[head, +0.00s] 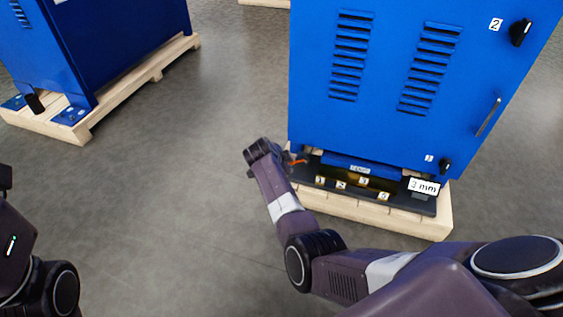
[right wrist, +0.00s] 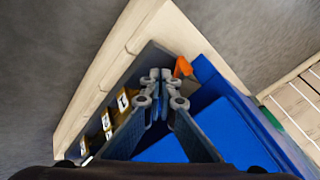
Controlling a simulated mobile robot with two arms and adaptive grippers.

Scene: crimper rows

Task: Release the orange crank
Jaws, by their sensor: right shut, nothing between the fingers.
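The orange crank (head: 297,161) shows as a small piece at the lower left corner of the blue cabinet, beside my right wrist. In the right wrist view the orange crank (right wrist: 183,67) is just past and to the right of the fingertips. My right gripper (right wrist: 160,76) is shut with nothing between its fingers. Whether a finger still touches the crank cannot be told. In the head view my right gripper is mostly hidden behind the wrist. My left arm shows at the left edge, but its gripper is out of view.
The blue cabinet (head: 400,80) stands on a wooden pallet (head: 440,226). A dark ledge (head: 408,204) with numbered labels and a "3 mm" tag (head: 423,186) runs along its base. Black knobs (head: 520,32) are at right. Another blue cabinet (head: 115,45) stands at left. The floor between is clear.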

